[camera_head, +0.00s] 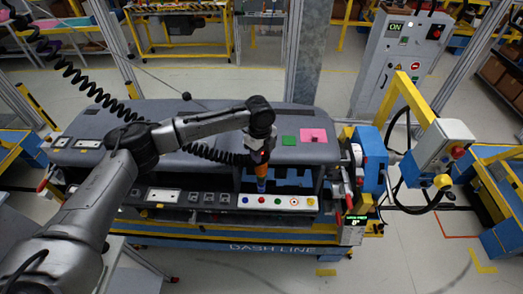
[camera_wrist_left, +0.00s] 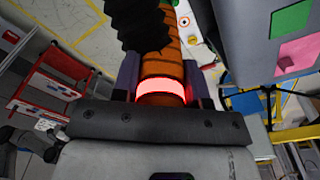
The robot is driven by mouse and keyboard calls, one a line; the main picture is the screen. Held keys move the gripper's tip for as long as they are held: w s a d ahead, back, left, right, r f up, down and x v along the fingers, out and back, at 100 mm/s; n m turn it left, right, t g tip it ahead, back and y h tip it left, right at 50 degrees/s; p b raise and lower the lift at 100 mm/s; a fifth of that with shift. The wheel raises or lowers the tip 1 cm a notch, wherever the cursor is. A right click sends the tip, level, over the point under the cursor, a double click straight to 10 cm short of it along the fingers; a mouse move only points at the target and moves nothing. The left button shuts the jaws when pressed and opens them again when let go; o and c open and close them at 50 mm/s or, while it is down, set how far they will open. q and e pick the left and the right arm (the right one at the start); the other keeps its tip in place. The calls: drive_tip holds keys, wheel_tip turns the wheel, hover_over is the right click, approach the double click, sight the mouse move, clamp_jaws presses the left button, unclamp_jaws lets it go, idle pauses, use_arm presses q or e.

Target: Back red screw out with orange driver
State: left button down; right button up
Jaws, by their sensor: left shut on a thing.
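My left gripper (camera_head: 259,156) is shut on the orange driver (camera_head: 261,171), which hangs down over the front strip of the dashboard. In the left wrist view the driver (camera_wrist_left: 168,50) stands between the two dark fingers, with a glowing red band low on its body. Its tip points at the left part of the white strip (camera_head: 270,208); I cannot tell whether it touches. The red screw (camera_head: 294,201) sits in a ringed spot right of the driver, apart from it. It also shows in the left wrist view (camera_wrist_left: 185,21). My right gripper is not in view.
Other coloured spots line the white strip. A green pad (camera_head: 289,140) and a pink pad (camera_head: 313,135) lie on the dashboard top (camera_head: 220,115). A blue machine (camera_head: 370,158) stands at its right end. A black coiled hose (camera_head: 100,95) hangs over the left side.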

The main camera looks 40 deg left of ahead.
sight(262, 166)
use_arm(q)
drive_tip(key=shift+f+b, duration=0.4)
drive_tip(key=shift+f, duration=1.55)
drive_tip(key=shift+f+b, duration=0.4)
drive_tip(key=shift+f, duration=1)
drive_tip(key=shift+p, duration=0.4)
drive_tip(key=shift+f, duration=0.25)
